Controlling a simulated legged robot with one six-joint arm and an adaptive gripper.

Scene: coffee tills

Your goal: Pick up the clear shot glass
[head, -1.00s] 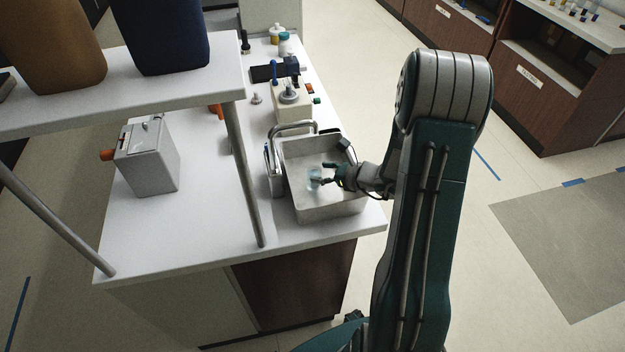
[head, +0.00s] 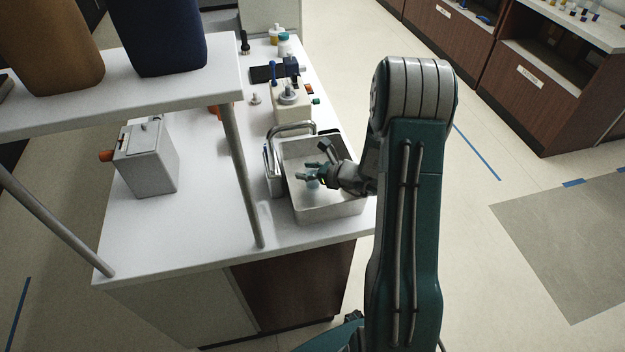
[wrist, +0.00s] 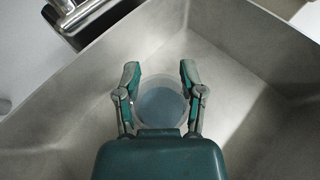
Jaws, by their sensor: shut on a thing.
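The clear shot glass (wrist: 160,103) is a small see-through cup with a bluish inside, in the metal sink basin (head: 338,212). In the wrist view it lies between the two fingers of my gripper (wrist: 158,78), which is shut on its sides. In the head view my gripper (head: 308,172) is low inside the basin, and the glass (head: 312,183) shows only faintly by the fingers. I cannot tell whether the glass touches the basin floor.
The basin walls (wrist: 275,55) surround my gripper closely. A curved metal faucet (head: 290,127) stands at the basin's back left. A grey box (head: 147,160) with an orange knob and a shelf post (head: 243,175) stand further left. The counter between is mostly clear.

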